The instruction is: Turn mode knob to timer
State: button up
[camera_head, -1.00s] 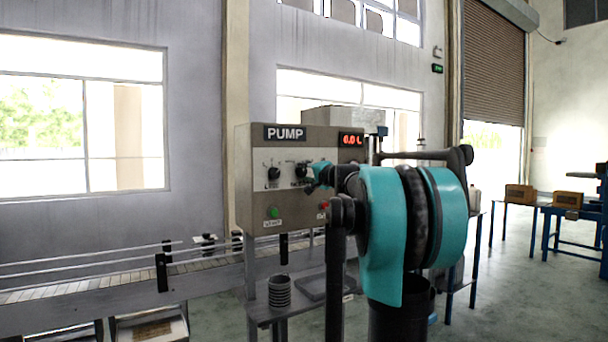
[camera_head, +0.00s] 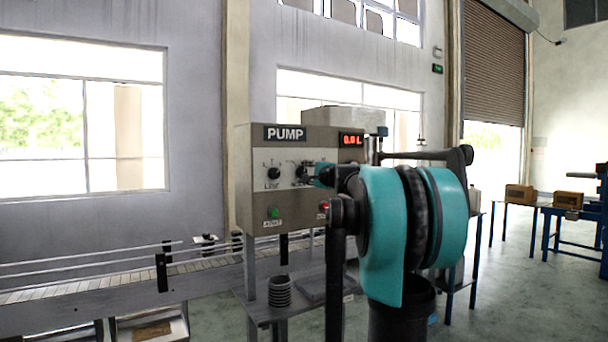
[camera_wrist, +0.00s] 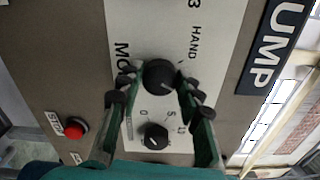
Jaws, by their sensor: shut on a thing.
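The mode knob (camera_wrist: 160,76) is a round black knob on the pump's pale panel strip, in the wrist view. The fingertips of my gripper (camera_wrist: 158,84) press on it from both sides, with the fingers shut around it. The label HAND shows beside the knob, and a label starting "MO" is partly hidden. Which mark its pointer faces is hard to tell. In the head view my gripper (camera_head: 317,174) is at the front of the pump box (camera_head: 261,205), where the arm hides most of this knob.
A second black knob (camera_wrist: 155,137) with a numbered scale sits close by, between my fingers. Another knob (camera_head: 273,173) is at the panel's left. A green button (camera_head: 274,212) and a red stop button (camera_wrist: 75,128) are below.

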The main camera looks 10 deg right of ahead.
jog(key=o, duration=1.2)
jog(key=shift+c, duration=0.2)
jog(key=shift+s+d, duration=0.1)
jog(key=v, duration=1.1)
jog(key=shift+s, duration=0.35)
